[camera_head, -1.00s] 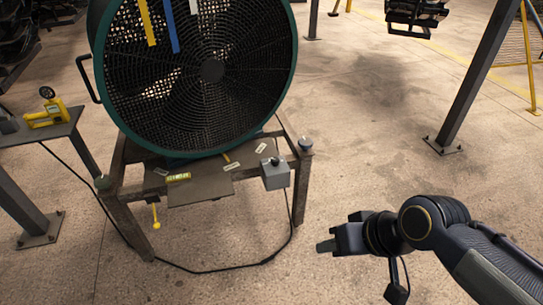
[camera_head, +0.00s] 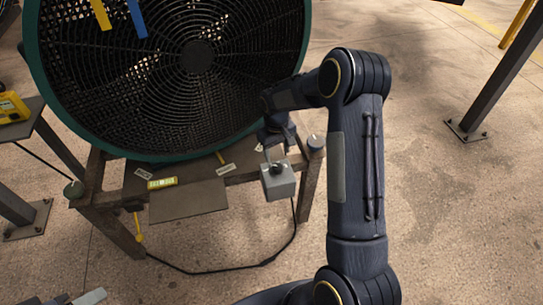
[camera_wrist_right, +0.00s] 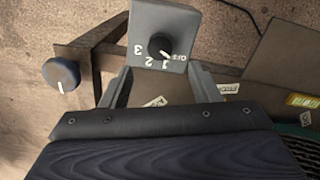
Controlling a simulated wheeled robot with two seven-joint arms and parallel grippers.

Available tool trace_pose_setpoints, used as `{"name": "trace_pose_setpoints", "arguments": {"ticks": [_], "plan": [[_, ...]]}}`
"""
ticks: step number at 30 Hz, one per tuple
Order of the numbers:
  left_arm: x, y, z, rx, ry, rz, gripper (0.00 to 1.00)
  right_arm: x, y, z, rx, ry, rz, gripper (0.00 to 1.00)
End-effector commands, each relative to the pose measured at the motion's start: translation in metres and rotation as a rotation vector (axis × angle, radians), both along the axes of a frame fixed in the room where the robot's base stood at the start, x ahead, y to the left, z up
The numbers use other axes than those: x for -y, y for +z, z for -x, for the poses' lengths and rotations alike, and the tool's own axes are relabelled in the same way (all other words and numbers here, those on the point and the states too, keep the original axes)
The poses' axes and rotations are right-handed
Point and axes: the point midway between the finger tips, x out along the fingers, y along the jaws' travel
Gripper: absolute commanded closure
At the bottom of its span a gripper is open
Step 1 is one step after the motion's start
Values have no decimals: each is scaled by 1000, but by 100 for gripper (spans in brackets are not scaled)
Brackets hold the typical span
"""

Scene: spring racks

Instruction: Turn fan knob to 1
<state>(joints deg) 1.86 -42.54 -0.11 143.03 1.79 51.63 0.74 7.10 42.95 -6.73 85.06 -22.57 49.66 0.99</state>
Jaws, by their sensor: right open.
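The grey control box (camera_head: 278,183) hangs at the front of the stand below the large fan (camera_head: 170,75). Its black knob (camera_wrist_right: 160,45) shows in the right wrist view, with the labels OFF, 1, 2 and 3 around it. The knob's small white mark points to the OFF and 1 side; I cannot tell which exactly. My right gripper (camera_wrist_right: 160,82) is open and empty, its fingers apart on either side of the box's label edge, short of the knob. In the head view it is partly hidden behind my arm. Grey parts, probably my left gripper (camera_head: 78,298), show at the lower left edge.
A blue-grey round dial (camera_wrist_right: 61,75) with a white line sits on the stand beside the box. A yellow level (camera_head: 163,183) and white tags lie on the stand. A black cable (camera_head: 225,269) runs along the floor. A steel post (camera_head: 495,80) stands at right.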

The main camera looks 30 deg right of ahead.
Motion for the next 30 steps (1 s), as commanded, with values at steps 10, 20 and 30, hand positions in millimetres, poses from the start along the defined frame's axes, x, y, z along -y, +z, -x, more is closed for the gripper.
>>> {"name": "trace_pose_setpoints", "arguments": {"ticks": [10, 20, 30], "plan": [[0, 3, 0, 0, 0, 0, 53, 2, -52, 2, -5, -1, -1, 44], [0, 4, 0, 0, 0, 0, 53, 2, -75, 1, -1, 0, -1, 44], [0, 4, 0, 0, 0, 0, 53, 2, -75, 1, -1, 0, -1, 64]]}}
